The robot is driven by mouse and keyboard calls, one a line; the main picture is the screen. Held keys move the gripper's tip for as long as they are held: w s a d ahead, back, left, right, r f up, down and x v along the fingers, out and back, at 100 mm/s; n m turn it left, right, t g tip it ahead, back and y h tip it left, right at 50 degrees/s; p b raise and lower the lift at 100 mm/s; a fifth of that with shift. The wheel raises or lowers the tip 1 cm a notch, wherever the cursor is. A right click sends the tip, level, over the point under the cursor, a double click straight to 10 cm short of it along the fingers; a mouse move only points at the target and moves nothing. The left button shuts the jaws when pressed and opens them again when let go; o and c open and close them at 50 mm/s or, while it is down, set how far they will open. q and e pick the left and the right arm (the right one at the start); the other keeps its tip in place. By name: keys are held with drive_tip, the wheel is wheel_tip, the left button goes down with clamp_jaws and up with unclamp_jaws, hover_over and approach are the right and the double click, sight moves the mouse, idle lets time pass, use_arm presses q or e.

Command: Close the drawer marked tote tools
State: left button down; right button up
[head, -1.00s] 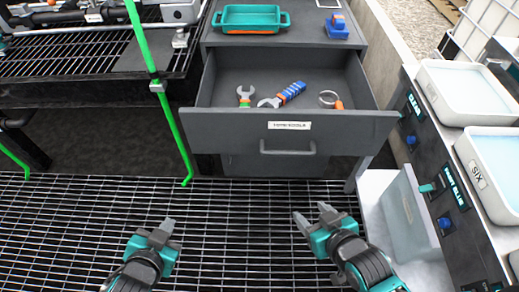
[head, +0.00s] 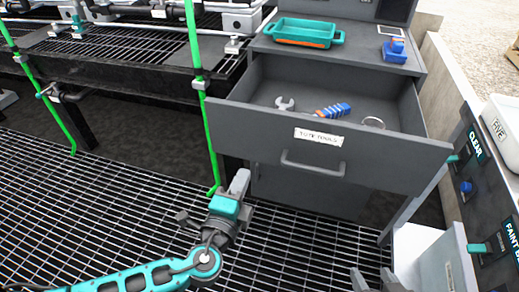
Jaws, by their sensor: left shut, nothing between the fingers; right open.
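The grey drawer (head: 240,122), with a white label reading TOTE TOOLS (head: 319,137), stands pulled open from its cabinet in the head view. Its bar handle (head: 312,167) is on the front, below the label. Inside lie a wrench (head: 285,104), a blue and orange handled tool (head: 333,110) and a ring-shaped tool (head: 374,122). My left gripper (head: 240,180) is shut and empty, below and left of the handle, apart from it in the picture. My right gripper (head: 375,279) is open and empty at the bottom edge, only its fingers showing.
A teal tray (head: 303,42) and a blue item (head: 394,50) sit on the cabinet top. A green pole (head: 197,70) stands just left of the drawer. A side unit with tubs (head: 508,130) is at right. The grating floor (head: 305,235) before the drawer is clear.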

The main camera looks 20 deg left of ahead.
sight(260, 140)
use_arm(q)
drive_tip(key=w, duration=1)
drive_tip(key=shift+w, duration=0.25)
drive_tip(key=shift+w, duration=0.1)
